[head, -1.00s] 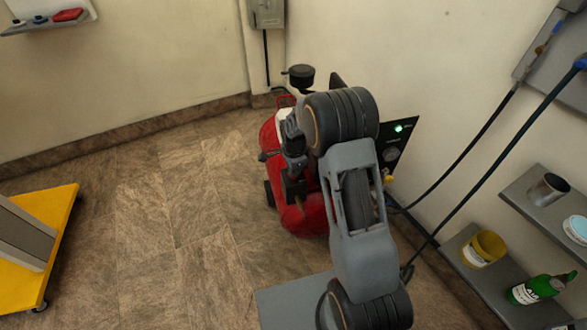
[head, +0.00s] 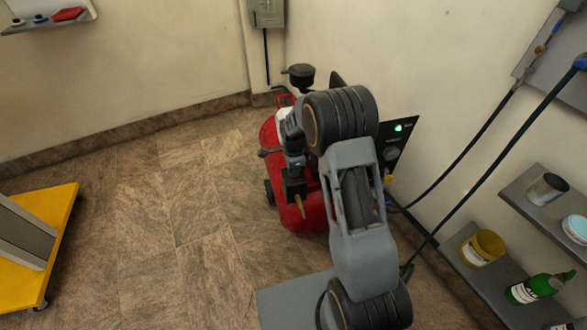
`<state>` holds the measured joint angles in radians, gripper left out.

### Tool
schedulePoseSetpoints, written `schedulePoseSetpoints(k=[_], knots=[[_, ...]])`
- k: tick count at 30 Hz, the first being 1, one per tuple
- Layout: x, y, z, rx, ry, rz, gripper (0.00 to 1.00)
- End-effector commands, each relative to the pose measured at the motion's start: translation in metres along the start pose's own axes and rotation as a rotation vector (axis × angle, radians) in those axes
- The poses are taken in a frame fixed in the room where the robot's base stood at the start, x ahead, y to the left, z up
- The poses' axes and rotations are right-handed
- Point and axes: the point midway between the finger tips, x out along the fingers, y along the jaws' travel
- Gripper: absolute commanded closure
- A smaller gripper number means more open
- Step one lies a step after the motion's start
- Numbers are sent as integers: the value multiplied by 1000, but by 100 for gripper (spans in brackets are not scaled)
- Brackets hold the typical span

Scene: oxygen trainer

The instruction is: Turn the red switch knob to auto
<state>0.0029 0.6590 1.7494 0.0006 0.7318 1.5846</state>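The red compressor-like tank (head: 308,218) stands on the floor near the wall, partly hidden behind my arm. A black panel (head: 401,146) with a lit green light and a round gauge shows to the right of my arm. I cannot make out a red switch knob; it may be hidden by my arm. My gripper (head: 299,210) hangs in front of the red tank in the picture, its tan fingers pointing down. It is too small to tell whether the fingers are apart, or whether they touch the tank.
A grey wall box (head: 267,13) with a cable hangs at the back. Right-hand shelves hold a yellow tin (head: 483,249), a green bottle (head: 540,288) and a metal cup (head: 548,188). Hoses run down the right wall. A yellow cart (head: 62,215) stands left; the floor between is clear.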

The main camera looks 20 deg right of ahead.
Motion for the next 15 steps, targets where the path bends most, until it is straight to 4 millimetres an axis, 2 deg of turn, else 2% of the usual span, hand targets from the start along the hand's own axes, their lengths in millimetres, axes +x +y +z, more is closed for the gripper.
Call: schedulePoseSetpoints(k=[1, 5, 15], knots=[[0, 0, 0, -1, 0, 0, 75], [0, 0, 0, -1, 0, 1, 62], [-6, 0, 0, -2, 0, -1, 62]])
